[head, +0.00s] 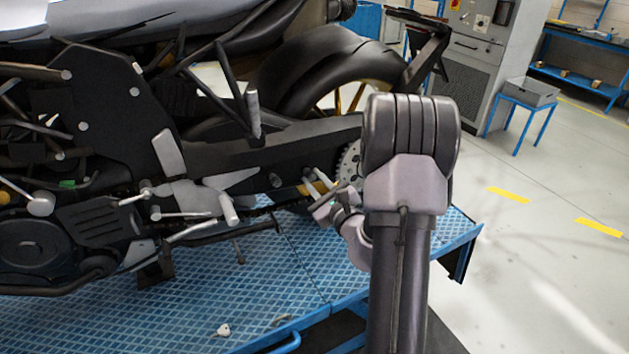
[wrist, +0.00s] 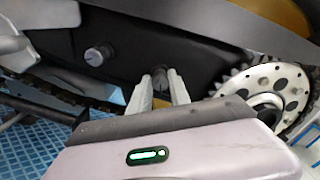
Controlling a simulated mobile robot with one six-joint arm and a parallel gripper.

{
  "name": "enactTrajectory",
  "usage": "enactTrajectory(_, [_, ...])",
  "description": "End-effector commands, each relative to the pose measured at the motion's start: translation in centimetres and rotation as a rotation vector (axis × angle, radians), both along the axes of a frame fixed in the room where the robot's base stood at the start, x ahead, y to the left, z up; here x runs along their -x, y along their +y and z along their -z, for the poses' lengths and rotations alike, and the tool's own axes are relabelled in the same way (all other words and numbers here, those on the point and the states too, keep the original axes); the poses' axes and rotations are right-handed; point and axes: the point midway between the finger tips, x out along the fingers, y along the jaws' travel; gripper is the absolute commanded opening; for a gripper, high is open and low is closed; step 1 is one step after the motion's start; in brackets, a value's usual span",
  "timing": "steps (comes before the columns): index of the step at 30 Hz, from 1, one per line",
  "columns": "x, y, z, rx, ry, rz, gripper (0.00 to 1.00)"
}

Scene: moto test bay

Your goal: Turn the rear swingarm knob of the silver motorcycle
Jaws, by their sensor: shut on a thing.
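The silver motorcycle (head: 120,20) stands on a blue platform, its dark swingarm (head: 260,150) running toward the rear wheel. The front knob (wrist: 98,54) is on the left, clear of my fingers. The rear knob (wrist: 160,73) sits between the tips of my gripper (wrist: 160,82), near the sprocket (wrist: 272,90). My gripper is shut on this rear knob. In the head view my gripper (head: 317,193) reaches the swingarm beside the sprocket; the rear knob cannot be made out there.
The blue platform (head: 270,265) has a small light object (head: 222,330) near its front edge. The rear tyre (head: 320,65) rises above my gripper. A grey cabinet (head: 475,60) and a blue stand with a grey bin (head: 530,92) are at the back right. The floor at right is clear.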

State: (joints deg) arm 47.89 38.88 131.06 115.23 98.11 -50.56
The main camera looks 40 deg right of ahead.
Motion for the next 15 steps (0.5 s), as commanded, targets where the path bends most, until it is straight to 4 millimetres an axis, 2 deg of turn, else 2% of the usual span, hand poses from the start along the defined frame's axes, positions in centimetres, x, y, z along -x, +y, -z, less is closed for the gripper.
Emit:
enactTrajectory(1, [0.01, 0.03, 0.08, -0.001, 0.001, 0.000, 0.29])
enactTrajectory(3, [0.01, 0.03, 0.07, -0.001, 0.001, 0.000, 0.43])
enactTrajectory(4, [0.02, 0.02, 0.05, -0.001, 0.001, 0.000, 0.45])
enactTrajectory(12, [0.04, 0.01, 0.02, -0.001, 0.000, 0.000, 0.45])
enactTrajectory(15, [0.75, 0.07, 0.04, 0.000, 0.001, 0.002, 0.45])
